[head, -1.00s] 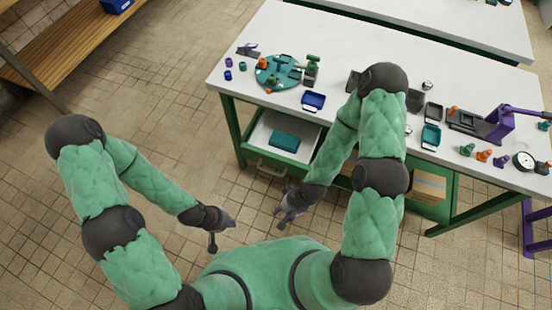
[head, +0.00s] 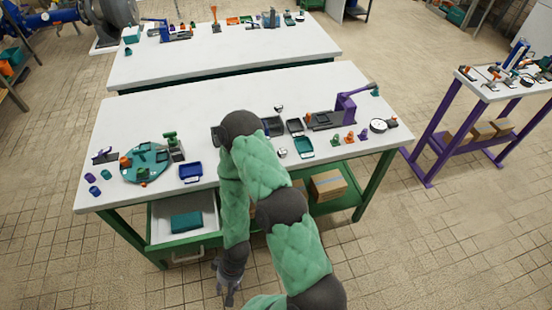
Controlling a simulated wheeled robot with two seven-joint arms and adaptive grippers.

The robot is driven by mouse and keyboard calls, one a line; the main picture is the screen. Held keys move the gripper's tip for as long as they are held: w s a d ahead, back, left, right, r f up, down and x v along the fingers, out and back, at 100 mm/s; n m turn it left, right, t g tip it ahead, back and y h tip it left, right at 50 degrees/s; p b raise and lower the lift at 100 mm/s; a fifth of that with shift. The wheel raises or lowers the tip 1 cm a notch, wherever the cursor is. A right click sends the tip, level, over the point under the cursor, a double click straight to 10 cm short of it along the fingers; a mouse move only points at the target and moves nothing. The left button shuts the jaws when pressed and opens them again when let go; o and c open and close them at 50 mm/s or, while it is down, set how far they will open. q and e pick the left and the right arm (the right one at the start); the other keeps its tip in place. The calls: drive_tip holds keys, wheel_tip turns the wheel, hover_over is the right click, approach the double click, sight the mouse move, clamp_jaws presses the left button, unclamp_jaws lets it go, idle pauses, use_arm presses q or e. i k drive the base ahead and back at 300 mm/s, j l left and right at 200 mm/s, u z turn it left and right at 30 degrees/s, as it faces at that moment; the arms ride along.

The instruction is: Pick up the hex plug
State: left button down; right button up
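I cannot tell which small piece is the hex plug at this size. Small blue and purple pieces (head: 95,190) stand at the left end of the near white workbench (head: 210,120). Small green, orange and purple pieces (head: 350,137) stand near its right front edge. My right gripper (head: 229,288) hangs low in front of the bench, below the tabletop and apart from these pieces. It is small and dark, and its opening is unclear. My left gripper is out of view. My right arm hides part of the bench's middle.
A teal round plate (head: 146,163), a blue tray (head: 190,172), a teal tray (head: 303,147) and a purple-handled press (head: 345,108) stand on the bench. An open drawer (head: 204,235) juts out in front. A second white bench (head: 225,48) stands behind; a purple-framed table (head: 480,95) stands right.

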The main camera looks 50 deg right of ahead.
sight(282, 153)
drive_tip(key=l+z, duration=0.1)
drive_tip(key=z, duration=0.7)
drive_tip(key=l+z, duration=0.15)
drive_tip(key=z, duration=0.25)
drive_tip(key=i+z, duration=0.1)
drive_tip(key=z, duration=0.3)
